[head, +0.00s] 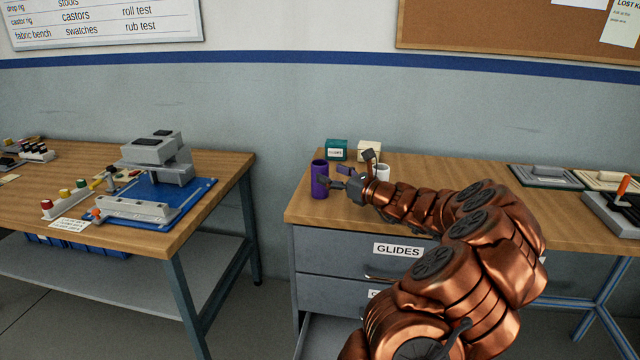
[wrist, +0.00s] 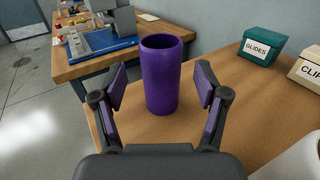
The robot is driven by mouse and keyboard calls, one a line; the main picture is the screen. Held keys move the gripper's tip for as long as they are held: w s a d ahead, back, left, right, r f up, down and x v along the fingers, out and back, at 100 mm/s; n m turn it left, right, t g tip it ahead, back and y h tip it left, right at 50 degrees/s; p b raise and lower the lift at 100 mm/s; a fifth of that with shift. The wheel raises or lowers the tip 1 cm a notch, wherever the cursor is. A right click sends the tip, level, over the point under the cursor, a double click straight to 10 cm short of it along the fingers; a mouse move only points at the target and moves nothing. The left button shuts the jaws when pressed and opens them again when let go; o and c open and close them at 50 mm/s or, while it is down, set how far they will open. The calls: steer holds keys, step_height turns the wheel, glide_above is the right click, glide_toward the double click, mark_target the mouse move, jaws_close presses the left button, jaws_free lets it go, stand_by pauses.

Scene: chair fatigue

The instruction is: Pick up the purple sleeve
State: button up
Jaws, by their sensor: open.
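The purple sleeve (head: 319,180) is an upright hollow cylinder on the wooden top of the drawer bench (head: 300,212), near its left edge. My gripper (head: 346,178) is at its right in the head view, its fingers pointing toward it. In the wrist view the sleeve (wrist: 161,75) stands centred ahead, between the lines of the two open fingers (wrist: 160,88). The fingers are spread wider than the sleeve, with a gap on each side. I cannot tell how far the fingertips reach along its sides. Nothing is held.
A green GLIDES box (head: 337,150) and a cream box (head: 369,151) stand behind the sleeve. A white cylindrical thing (head: 383,172) is close beside my gripper. A second bench (head: 225,165) with a blue-based fixture (head: 150,190) stands left, across a gap.

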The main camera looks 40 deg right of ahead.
mark_target(326, 172)
steer(key=shift+w+f, duration=0.1)
steer(key=shift+w, duration=2.5)
steer(key=c, duration=1.3)
